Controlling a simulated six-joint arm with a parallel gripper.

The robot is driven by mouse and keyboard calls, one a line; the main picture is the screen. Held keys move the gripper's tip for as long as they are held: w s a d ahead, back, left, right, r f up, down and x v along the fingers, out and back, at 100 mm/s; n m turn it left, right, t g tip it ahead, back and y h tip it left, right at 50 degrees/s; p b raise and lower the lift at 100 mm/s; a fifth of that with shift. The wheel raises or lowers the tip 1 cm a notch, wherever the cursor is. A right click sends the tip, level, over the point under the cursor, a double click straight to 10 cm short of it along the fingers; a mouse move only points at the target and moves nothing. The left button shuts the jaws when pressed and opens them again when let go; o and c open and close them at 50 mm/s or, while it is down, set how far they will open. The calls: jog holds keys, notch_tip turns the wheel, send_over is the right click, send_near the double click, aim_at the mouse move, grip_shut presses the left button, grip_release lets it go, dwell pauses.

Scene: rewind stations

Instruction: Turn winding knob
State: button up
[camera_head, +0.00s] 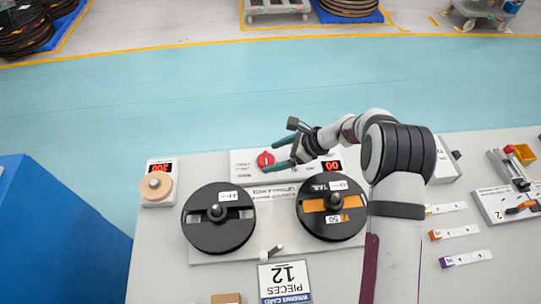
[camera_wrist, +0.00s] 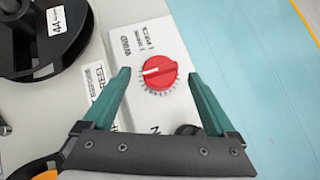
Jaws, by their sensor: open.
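The winding knob (camera_head: 265,159) is a round red dial on a white control panel (camera_head: 240,168) behind the two reels. In the wrist view the red knob (camera_wrist: 160,73) has a raised grip bar with a white mark pointing left, and printed labels and ticks around it. My gripper (camera_head: 279,151) is open, with green fingers on either side of the knob's direction. In the wrist view its fingertips (camera_wrist: 158,73) flank the knob with a gap on both sides. I cannot tell how high the fingers are above the panel.
A black reel (camera_head: 205,234) stands left and a black-and-orange reel (camera_head: 318,218) right, both in front of the panel. A red display (camera_head: 331,166) is right of the knob. A wooden disc (camera_head: 156,186) sits far left. A card marked 12 (camera_head: 285,281) lies in front.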

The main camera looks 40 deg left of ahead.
jog(key=shift+x, duration=1.2)
jog(key=c, duration=1.3)
jog(key=shift+c, duration=0.2)
jog(key=shift+w+n, duration=0.1)
jog(key=shift+n, duration=0.3)
jog(key=shift+w+a+n+g+h, duration=0.1)
jog(key=shift+n+g+h, duration=0.6)
jog(key=shift+n, duration=0.5)
jog(key=shift+w+a+n+g+h, duration=0.1)
jog(key=shift+n+g+h, duration=0.4)
jog(key=shift+n+g, duration=0.55)
jog(key=shift+s+n, duration=0.1)
jog(key=shift+n, duration=0.25)
